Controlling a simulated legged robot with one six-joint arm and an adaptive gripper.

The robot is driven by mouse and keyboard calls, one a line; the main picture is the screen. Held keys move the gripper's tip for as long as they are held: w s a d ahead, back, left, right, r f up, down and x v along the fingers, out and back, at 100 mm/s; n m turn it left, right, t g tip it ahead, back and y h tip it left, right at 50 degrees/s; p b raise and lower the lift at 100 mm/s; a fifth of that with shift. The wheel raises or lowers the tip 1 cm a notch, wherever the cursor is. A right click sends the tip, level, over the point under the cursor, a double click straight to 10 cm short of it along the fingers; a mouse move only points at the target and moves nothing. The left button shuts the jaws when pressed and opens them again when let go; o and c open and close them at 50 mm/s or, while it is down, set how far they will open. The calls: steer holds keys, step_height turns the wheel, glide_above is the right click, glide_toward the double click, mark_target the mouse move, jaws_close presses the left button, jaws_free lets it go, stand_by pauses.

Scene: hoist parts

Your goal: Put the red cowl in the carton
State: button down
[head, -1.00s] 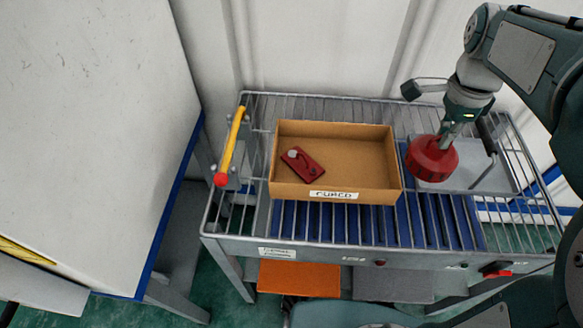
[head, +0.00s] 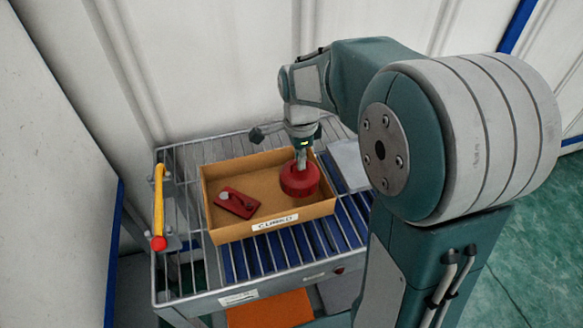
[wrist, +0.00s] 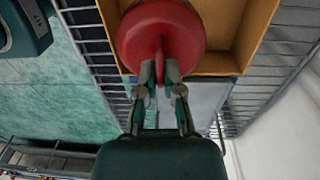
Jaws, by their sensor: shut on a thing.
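The red cowl (head: 300,180) is a round red part with a rim, and my gripper (head: 301,158) is shut on its top. In the head view the cowl shows over the right part of the carton (head: 225,232), an open tan box with a white label on its front. In the wrist view the cowl (wrist: 160,38) hangs from the fingertips of my gripper (wrist: 161,75), overlapping the carton's edge (wrist: 225,65). I cannot tell whether it touches the carton's floor. Its underside is hidden.
A dark red flat part with a grey knob (head: 237,203) lies in the carton's left half. The carton stands on a wire-rack cart (head: 185,270) with a yellow handle (head: 158,200) at the left. A grey plate (head: 350,163) lies to the right of the carton.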

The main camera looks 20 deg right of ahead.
mark_target(293, 161)
steer(key=shift+w+a+f, duration=0.3)
steer(key=shift+w+f, duration=0.25)
steer(key=shift+f, duration=0.1)
steer(key=shift+w+a+f, duration=0.25)
steer(key=shift+w+f, duration=0.25)
steer(key=shift+f, duration=0.1)
steer(key=shift+w+f, duration=0.2)
steer(key=shift+f, duration=0.05)
steer(key=shift+w+d+f, duration=0.15)
steer(key=shift+d+f, duration=0.05)
step_height(293, 161, down, 3)
steer(key=shift+w+d+f, duration=0.1)
steer(key=shift+d, duration=0.05)
steer(key=shift+a, duration=0.25)
steer(key=c, duration=0.8)
jaws_free()
steer(key=shift+d, duration=0.1)
